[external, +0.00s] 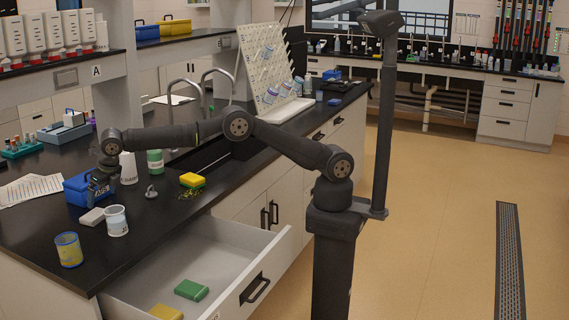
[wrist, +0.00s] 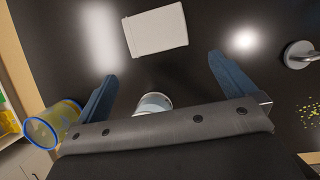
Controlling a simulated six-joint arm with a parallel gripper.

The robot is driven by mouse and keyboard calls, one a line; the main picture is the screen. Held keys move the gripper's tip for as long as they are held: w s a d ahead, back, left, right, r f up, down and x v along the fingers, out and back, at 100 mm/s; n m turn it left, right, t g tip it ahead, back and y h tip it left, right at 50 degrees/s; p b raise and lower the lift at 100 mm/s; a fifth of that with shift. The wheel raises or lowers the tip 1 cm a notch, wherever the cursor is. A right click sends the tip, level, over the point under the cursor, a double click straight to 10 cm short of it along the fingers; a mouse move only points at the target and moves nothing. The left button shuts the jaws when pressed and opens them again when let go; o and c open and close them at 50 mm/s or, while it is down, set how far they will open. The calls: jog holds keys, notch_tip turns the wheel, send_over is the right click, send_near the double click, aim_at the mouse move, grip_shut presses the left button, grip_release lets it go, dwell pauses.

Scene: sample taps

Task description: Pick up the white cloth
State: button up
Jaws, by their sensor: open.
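The white cloth (external: 92,216) looks like a flat folded rectangle and lies on the black counter. In the wrist view the cloth (wrist: 157,30) is at the top, beyond my fingertips and roughly centred between their lines. My gripper (wrist: 162,68) is open with nothing between its fingers. In the external view my gripper (external: 100,196) points down over the counter, close to the cloth and apparently above it. The exact height gap is hard to tell.
A white cup (external: 116,220) stands beside the cloth, and a yellow-blue cup (external: 69,250) is nearer the front edge. A blue box (external: 76,188), white bottle (external: 128,168) and green bottle (external: 155,162) stand behind. A metal piece (external: 151,192) is to the right. The drawer (external: 225,250) is open.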

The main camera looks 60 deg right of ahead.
aim_at(99, 215)
jog(key=shift+x, duration=4.25)
jog(key=shift+a, duration=0.1)
jog(key=c, duration=0.7)
